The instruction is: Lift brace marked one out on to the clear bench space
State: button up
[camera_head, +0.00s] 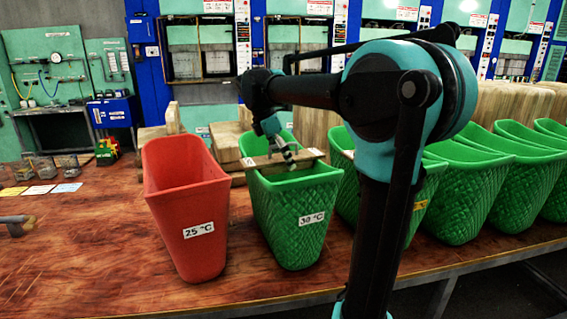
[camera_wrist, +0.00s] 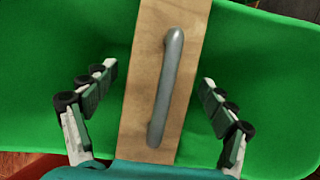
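A wooden brace (camera_head: 262,160) lies across the top of the green bin (camera_head: 292,215), whose label seems to read 30 °C. In the wrist view the brace (camera_wrist: 150,30) is a pale board with a grey bar handle (camera_wrist: 166,90) along it. A small pale label shows at its right end in the head view; I cannot read its mark. My gripper (camera_head: 284,150) is over the brace. In the wrist view its fingers (camera_wrist: 158,77) are spread wide, one on each side of the board and handle, holding nothing. Contact with the brace cannot be told.
A red bin (camera_head: 186,205) labelled 25 °C stands left of the green bin. More green bins (camera_head: 470,190) line the right. The wooden bench (camera_head: 90,245) is clear at front left, apart from coloured cards (camera_head: 38,189) and a grey tool (camera_head: 16,225). Wooden blocks stand behind the bins.

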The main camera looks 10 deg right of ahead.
jog(key=c, duration=1.8)
jog(key=shift+r, duration=0.1)
notch_tip(320, 180, up, 29)
jog(key=shift+f, duration=0.2)
